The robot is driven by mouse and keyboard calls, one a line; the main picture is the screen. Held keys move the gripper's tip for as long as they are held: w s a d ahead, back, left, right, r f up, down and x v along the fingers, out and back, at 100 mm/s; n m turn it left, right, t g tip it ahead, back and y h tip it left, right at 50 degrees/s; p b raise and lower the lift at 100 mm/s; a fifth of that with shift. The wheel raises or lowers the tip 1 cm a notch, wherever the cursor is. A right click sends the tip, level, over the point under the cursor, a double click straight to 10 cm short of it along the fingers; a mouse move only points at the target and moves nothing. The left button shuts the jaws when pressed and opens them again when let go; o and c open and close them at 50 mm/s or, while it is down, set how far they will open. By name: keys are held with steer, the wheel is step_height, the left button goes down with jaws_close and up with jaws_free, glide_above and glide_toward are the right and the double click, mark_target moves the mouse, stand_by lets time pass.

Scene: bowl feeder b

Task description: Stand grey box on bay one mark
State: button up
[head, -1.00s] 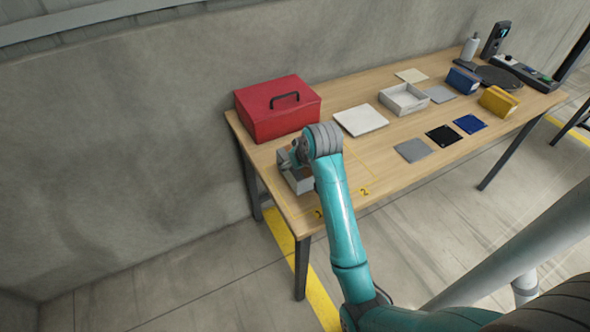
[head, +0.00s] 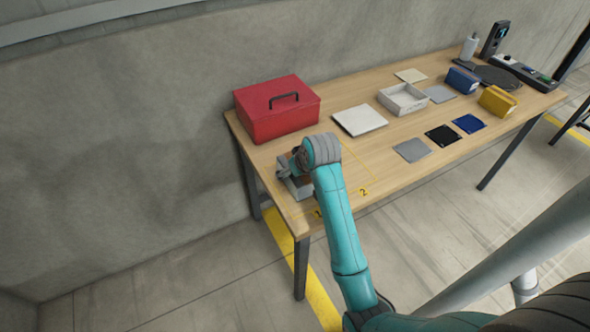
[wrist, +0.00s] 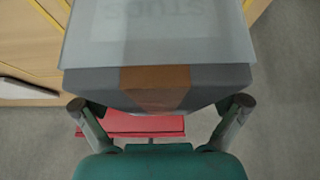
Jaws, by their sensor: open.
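The grey box (head: 299,190) is at the near left end of the table in the head view, partly hidden by my arm and gripper. It is in the bay one area, by the yellow "1" (head: 318,213). In the wrist view the grey box (wrist: 215,82) fills the top middle, with a brown strip and a pale label with upside-down lettering. My gripper (wrist: 161,103) is open, with one finger at each lower side of the box. It also shows in the head view (head: 291,168), over the box. I cannot tell whether the fingers touch it.
A red case (head: 262,118) stands behind the bays. The yellow "2" (head: 364,191) marks the bay to the right. A white pad (head: 360,120), a white tray (head: 412,107), a grey pad (head: 411,151), and blue and yellow boxes are farther right. The table's left edge is close.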

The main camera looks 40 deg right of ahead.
steer(key=shift+r, duration=0.1)
steer(key=v, duration=1.2)
steer(key=shift+s, duration=0.1)
